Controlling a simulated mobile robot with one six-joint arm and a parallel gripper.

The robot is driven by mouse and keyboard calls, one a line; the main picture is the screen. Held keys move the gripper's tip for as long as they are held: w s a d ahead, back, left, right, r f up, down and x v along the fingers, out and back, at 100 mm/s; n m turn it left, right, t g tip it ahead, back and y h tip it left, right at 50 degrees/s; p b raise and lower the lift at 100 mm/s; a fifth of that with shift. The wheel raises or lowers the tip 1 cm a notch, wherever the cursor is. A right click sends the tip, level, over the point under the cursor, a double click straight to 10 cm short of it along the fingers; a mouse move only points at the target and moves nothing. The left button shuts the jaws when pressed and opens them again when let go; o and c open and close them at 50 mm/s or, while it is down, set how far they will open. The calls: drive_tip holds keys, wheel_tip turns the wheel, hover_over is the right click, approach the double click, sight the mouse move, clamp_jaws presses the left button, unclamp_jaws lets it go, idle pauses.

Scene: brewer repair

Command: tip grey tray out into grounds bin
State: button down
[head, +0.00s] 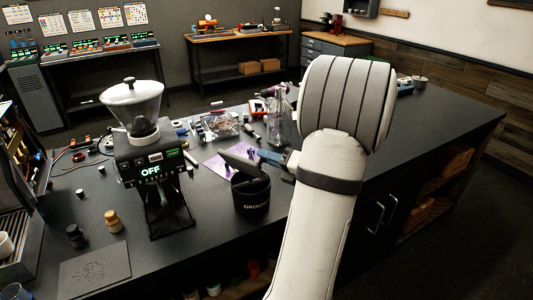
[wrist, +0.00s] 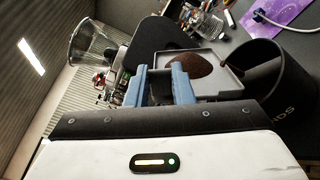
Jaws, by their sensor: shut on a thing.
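My gripper (head: 272,157) is shut on the grey tray (head: 240,164), its blue fingers also showing in the wrist view (wrist: 162,76). The tray is tilted above the black grounds bin (head: 251,196), which stands upright on the counter. In the wrist view the tray (wrist: 232,82) holds a heap of dark brown grounds (wrist: 192,69). The bin (wrist: 281,92) is just to its right, its mouth beside the tray's edge. A brown patch (wrist: 264,69) shows at the bin's rim. The bottom of the bin is hidden.
The grinder (head: 150,160) with its clear hopper stands left of the bin. A purple sheet (head: 232,157), a glass bottle (head: 279,125) and clutter lie behind. The counter right of my arm is mostly clear.

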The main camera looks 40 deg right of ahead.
drive_tip(key=d+m+p, duration=0.1)
drive_tip(key=p, duration=0.1)
drive_tip(key=d+m+p, duration=0.1)
drive_tip(key=p, duration=0.2)
drive_tip(key=shift+w+r+m, duration=0.15)
drive_tip(key=shift+w+m, duration=0.15)
drive_tip(key=shift+w, duration=0.05)
drive_tip(key=shift+d, duration=0.1)
idle(2.0)
